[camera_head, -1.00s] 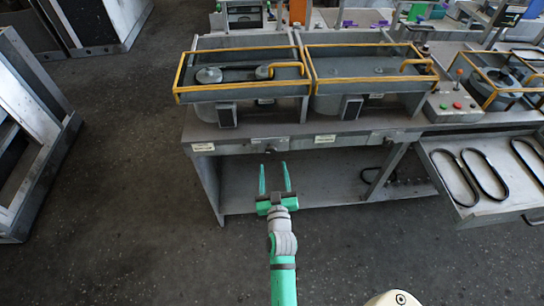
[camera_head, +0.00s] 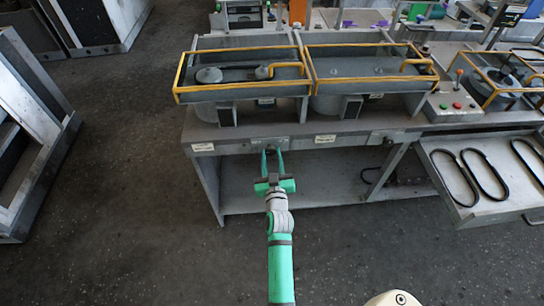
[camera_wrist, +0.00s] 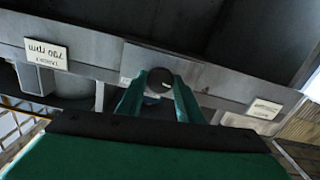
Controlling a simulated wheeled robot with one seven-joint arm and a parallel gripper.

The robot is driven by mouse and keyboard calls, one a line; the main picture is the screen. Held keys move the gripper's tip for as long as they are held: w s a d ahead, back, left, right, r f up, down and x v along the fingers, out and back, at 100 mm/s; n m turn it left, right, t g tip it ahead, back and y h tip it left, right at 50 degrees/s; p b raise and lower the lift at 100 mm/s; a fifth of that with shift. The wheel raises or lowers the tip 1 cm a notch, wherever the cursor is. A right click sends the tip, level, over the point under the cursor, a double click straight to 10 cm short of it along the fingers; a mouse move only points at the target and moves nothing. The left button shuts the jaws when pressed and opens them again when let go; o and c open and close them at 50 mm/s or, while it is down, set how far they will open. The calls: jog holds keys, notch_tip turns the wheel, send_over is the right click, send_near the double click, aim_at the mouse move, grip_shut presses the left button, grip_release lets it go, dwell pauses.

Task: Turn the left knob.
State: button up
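The left knob, a small dark round disc (camera_wrist: 160,80), sits on the grey front rail of the bench. In the head view it is at the fingertips and mostly hidden. My gripper (camera_head: 272,154), with green fingers, reaches it from the front. In the wrist view the fingertips of my gripper (camera_wrist: 160,87) lie on either side of the knob and appear to touch its sides. The finger gap is narrow and looks closed onto the knob. Its turn angle cannot be read.
A target label (camera_wrist: 46,53) reading 700 rpm shows upside down in the wrist view. An open shelf (camera_head: 310,192) lies below. A tray with black belts (camera_head: 480,205) juts out at right.

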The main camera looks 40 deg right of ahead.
jog(key=shift+m, duration=0.4)
jog(key=shift+c, duration=0.4)
jog(key=m, duration=0.2)
jog(key=shift+m, duration=2.4)
jog(key=o, duration=1.1)
jog(key=shift+c, duration=0.2)
jog(key=shift+s+a, duration=0.1)
jog(key=v, duration=1)
jog(key=shift+s+a, duration=0.2)
jog(key=shift+s, duration=0.1)
jog(key=shift+f, duration=0.1)
